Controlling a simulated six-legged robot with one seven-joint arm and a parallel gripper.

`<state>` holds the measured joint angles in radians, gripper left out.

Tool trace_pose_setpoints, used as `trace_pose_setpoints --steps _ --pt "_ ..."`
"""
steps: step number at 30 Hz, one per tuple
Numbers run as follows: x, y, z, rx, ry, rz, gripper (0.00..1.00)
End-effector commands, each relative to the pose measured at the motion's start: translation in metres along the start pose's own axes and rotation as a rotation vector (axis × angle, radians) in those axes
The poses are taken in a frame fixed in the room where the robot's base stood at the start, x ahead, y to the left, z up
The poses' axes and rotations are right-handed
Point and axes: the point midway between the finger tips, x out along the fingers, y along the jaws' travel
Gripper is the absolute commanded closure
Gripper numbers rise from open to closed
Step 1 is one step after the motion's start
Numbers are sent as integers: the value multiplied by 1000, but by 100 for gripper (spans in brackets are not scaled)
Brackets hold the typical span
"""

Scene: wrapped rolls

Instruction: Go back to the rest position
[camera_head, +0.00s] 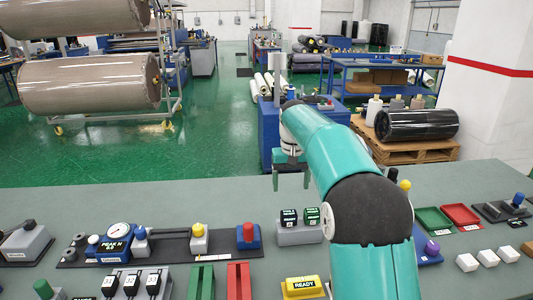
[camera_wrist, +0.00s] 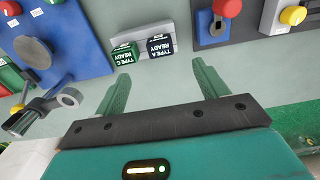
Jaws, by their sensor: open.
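My gripper (camera_head: 291,186) hangs down over the far part of the grey-green table (camera_head: 215,203), with its two green fingers apart. In the wrist view my gripper (camera_wrist: 159,72) is open, with nothing between its fingers. A black block (camera_head: 289,216) and a green block (camera_head: 312,215) sit side by side on a grey stand (camera_head: 300,236), nearer the front than my gripper. The wrist view shows the black block (camera_wrist: 160,45) and the green block (camera_wrist: 125,53) beyond the fingertips, apart from them. My teal arm hides part of the table at right of centre.
A gauge unit (camera_head: 118,233), a red-topped blue unit (camera_head: 248,236) and a yellow READY block (camera_head: 303,287) stand on the table. Green (camera_head: 433,221) and red (camera_head: 461,216) trays and several white blocks lie to the right. The table's far edge beside my gripper is clear.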

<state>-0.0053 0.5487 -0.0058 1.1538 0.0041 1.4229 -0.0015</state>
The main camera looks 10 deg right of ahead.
Motion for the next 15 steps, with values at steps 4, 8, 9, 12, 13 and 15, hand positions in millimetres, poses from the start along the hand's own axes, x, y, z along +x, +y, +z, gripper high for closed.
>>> trace_pose_setpoints --steps 4,8,9,12,13,15 --pt "-28 0 30 1 48 0 28" --pt "-49 1 64 1 93 -1 28" --pt "-54 1 74 1 107 -1 28" --pt "-65 1 102 1 142 -1 28" --pt "-68 1 110 1 152 -1 28" --pt "-73 1 131 1 176 -1 28"
